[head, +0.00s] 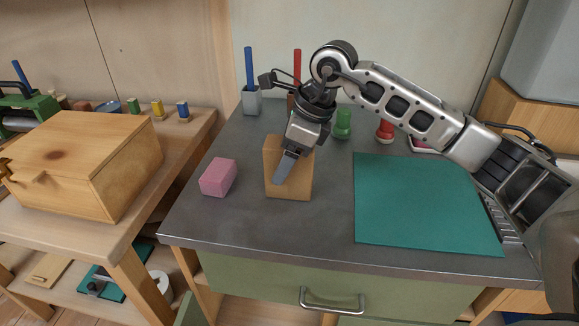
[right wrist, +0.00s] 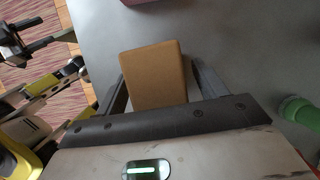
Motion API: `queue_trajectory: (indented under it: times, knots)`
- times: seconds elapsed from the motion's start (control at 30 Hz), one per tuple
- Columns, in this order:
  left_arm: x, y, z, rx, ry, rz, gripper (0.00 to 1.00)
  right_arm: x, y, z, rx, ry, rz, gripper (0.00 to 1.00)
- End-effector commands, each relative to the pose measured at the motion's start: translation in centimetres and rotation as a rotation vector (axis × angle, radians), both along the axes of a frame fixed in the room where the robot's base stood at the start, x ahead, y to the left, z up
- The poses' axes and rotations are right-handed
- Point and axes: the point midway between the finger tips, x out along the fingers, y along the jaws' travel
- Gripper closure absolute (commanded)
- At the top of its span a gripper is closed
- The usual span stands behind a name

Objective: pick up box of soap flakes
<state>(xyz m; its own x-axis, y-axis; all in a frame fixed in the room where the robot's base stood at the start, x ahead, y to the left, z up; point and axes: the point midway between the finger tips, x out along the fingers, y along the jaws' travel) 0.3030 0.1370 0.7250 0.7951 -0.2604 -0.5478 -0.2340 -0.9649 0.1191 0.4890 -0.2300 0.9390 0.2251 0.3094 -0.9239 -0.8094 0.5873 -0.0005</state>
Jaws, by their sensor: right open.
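A plain tan box (head: 300,185), which I take to be the box of soap flakes, stands upright on the grey counter; no label shows. My right gripper (head: 285,168) is over it, with one finger in front of its near face and the other hidden. In the right wrist view the tan box (right wrist: 155,75) lies between the two fingers of my open right gripper (right wrist: 160,80). A gap shows at the right finger; contact on the left is hard to tell. My left gripper is not in view.
A pink block (head: 217,178) sits just left of the box. Behind are a cup with a blue stick (head: 251,100), a green spool-like piece (head: 342,124) and a red one (head: 384,131). A teal mat (head: 425,205) lies bare at right. A wooden box (head: 80,160) stands on the left bench.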

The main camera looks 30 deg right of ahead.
Motion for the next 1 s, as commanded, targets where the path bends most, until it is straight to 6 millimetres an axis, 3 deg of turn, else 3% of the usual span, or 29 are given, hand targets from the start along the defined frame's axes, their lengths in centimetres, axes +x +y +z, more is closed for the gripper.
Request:
queue_trajectory:
  times: [0.07,0.27,0.3,0.67,0.9,1.0]
  knots:
    - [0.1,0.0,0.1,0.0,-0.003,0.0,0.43,0.0,0.0,0.0,0.0,0.0,0.0,0.29]
    - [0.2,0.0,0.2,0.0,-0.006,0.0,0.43,0.0,0.0,0.0,0.0,0.0,0.0,0.82]
    - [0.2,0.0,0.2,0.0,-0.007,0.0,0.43,0.0,0.0,0.0,0.0,0.0,0.0,0.85]
    - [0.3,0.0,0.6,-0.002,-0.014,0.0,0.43,0.1,0.0,0.6,0.001,-0.003,-0.001,0.85]
    - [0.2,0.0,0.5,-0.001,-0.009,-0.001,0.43,0.1,0.0,3.6,0.001,-0.007,0.0,0.85]
    - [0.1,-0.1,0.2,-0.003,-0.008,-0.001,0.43,-1.6,-0.1,5.2,-0.001,-0.008,0.001,0.84]
